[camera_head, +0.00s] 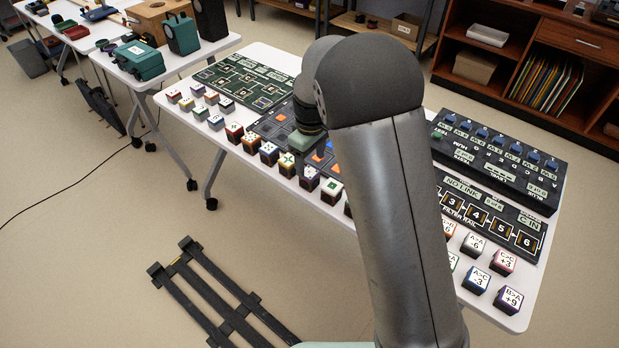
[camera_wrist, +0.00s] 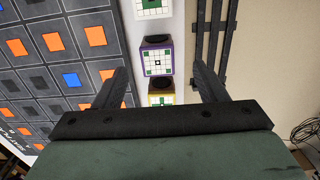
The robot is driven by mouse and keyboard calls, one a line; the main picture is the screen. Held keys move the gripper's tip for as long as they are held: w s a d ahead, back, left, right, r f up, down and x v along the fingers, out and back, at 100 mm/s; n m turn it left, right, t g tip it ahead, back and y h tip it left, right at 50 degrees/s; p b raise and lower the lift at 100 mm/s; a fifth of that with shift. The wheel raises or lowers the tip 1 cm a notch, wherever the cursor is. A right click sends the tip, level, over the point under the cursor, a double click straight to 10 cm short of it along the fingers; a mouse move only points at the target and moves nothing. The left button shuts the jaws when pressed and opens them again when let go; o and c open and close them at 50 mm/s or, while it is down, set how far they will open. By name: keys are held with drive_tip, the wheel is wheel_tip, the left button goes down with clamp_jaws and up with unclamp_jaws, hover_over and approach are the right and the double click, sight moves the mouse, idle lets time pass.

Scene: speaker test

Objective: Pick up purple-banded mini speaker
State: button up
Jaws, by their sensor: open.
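The purple-banded mini speaker (camera_wrist: 157,59) is a small cube with a purple band and a white face carrying a green grid pattern. It sits in a row on the white table edge in the wrist view. My gripper (camera_wrist: 160,72) is open and empty, with one finger on each side of the row and the purple-banded speaker near the gap between the tips. A yellow-banded speaker (camera_wrist: 160,97) lies closer to the palm, partly hidden by it.
Another white-and-green-faced speaker (camera_wrist: 152,8) is beyond the purple one. A dark panel with orange and blue squares (camera_wrist: 57,42) lies left of the row. In the head view, a black rack (camera_head: 225,300) lies on the floor, and lettered cubes (camera_head: 476,280) stand at right.

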sight(310, 172)
drive_tip(key=f, duration=0.7)
drive_tip(key=shift+w+a+f+p, duration=0.15)
drive_tip(key=shift+w+f+p, duration=0.1)
drive_tip(key=shift+w+p, duration=0.1)
drive_tip(key=c, duration=1.1)
drive_tip(key=shift+r, duration=0.1)
